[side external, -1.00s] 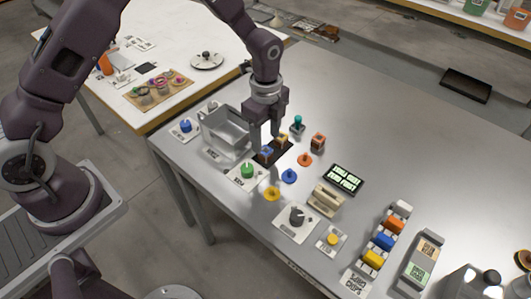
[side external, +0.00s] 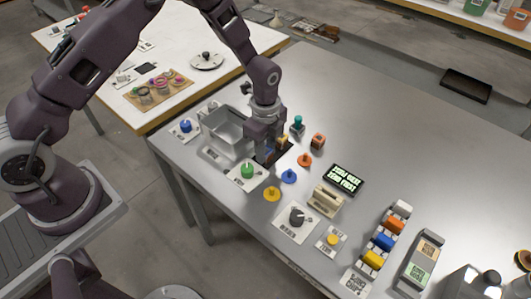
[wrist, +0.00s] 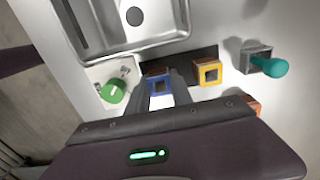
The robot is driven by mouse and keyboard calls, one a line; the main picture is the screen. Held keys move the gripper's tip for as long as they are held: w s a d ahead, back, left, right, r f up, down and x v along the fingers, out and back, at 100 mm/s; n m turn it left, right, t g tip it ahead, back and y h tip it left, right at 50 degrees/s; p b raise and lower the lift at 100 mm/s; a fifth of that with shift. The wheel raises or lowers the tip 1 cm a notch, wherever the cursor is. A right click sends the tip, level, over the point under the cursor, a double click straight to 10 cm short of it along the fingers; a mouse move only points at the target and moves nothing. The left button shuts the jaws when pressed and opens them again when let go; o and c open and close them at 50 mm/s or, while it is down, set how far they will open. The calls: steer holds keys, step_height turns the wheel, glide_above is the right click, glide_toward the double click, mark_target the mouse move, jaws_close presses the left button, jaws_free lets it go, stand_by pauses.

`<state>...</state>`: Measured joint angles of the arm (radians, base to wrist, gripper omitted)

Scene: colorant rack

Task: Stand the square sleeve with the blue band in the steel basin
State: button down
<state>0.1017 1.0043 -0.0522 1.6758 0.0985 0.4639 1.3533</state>
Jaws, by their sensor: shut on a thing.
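The square sleeve with the blue band (wrist: 160,84) sits upright on a dark strip, between my fingertips in the wrist view. My gripper (wrist: 161,88) is shut on it, pointing down; in the side view my gripper (side external: 266,150) largely hides the sleeve. The steel basin (side external: 226,124) stands just left of my gripper in the side view. In the wrist view the basin (wrist: 158,39) is beyond the sleeve, with a round drain in its floor. I see nothing standing in the visible part of the basin.
A yellow-banded square sleeve (wrist: 209,73) stands right of the held one on the dark strip (wrist: 186,65). A green knob (wrist: 113,92) is close on the left, a teal-handled piece (wrist: 265,66) farther right. Blue (side external: 289,176) and orange (side external: 305,160) pegged discs lie nearby.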

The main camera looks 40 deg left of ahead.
step_height(320, 180, up, 9)
steer(key=s+a, duration=0.1)
steer(key=a, duration=1.1)
steer(key=shift+a, duration=0.15)
steer(key=shift+s, duration=0.1)
steer(key=shift+f, duration=2.8)
steer(key=shift+f, duration=0.35)
steer(key=shift+f, duration=0.45)
steer(key=shift+f, duration=0.1)
